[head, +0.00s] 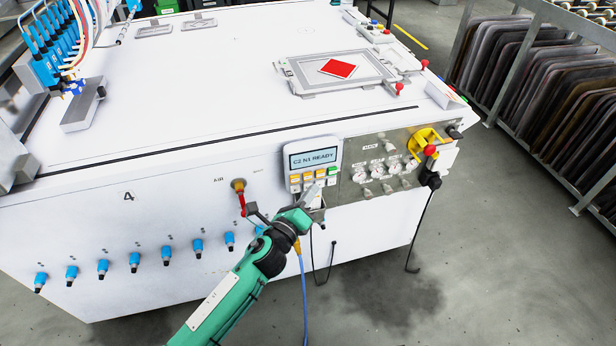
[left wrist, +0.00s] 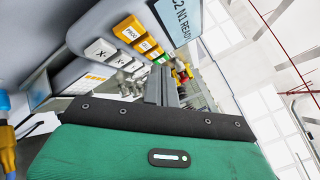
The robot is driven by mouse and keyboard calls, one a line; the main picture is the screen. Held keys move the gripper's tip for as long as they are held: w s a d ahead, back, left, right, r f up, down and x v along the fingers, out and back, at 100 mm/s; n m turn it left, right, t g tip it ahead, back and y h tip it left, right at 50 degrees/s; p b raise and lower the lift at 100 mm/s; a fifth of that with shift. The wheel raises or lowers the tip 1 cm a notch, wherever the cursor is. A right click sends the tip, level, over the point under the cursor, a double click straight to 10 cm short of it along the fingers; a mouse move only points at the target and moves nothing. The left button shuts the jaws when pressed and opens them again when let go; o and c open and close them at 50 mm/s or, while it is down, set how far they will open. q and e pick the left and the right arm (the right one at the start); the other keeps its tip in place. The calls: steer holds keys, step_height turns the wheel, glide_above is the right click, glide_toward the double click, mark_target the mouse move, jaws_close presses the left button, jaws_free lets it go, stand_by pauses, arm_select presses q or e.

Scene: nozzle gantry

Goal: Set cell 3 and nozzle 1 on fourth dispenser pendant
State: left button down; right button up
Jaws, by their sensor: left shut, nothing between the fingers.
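The dispenser pendant (head: 335,146) is mounted on the front of the white machine marked 4. Its screen (head: 313,157) reads "C2 N1 READY". Orange, green and white buttons sit below the screen. In the left wrist view the pendant's screen (left wrist: 178,18) is partly cut off, above a row with an orange PROG button (left wrist: 130,30) and white buttons marked X (left wrist: 100,50). My left gripper (head: 314,190) is shut and empty, just in front of the pendant's lower part; its fingers (left wrist: 162,85) point toward the buttons. Whether they touch a button I cannot tell. My right gripper is not in view.
Right of the pendant is a gauge panel (head: 380,172) with a yellow guard (head: 424,139). A red-handled air valve (head: 240,195) is to the left. Several blue fittings (head: 134,260) line the machine's front. A plate with a red diamond (head: 338,69) lies on top.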

mark_target(312, 176)
arm_select(q)
steer(key=shift+w+a, duration=0.25)
steer(key=shift+w, duration=0.35)
steer(key=shift+w, duration=0.2)
stand_by(1.5)
steer(key=shift+w+a, duration=0.1)
steer(key=shift+w, duration=0.1)
steer(key=shift+w+a, duration=0.2)
steer(key=shift+w, duration=0.3)
stand_by(0.8)
steer(key=shift+s, duration=0.15)
steer(key=shift+s+d, duration=0.3)
steer(key=shift+s, duration=0.45)
steer(key=shift+s+d, duration=0.25)
steer(key=shift+s, duration=0.55)
steer(key=shift+s+d, duration=0.3)
steer(key=shift+s, duration=0.5)
steer(key=shift+s+d, duration=0.25)
steer(key=shift+s, duration=0.55)
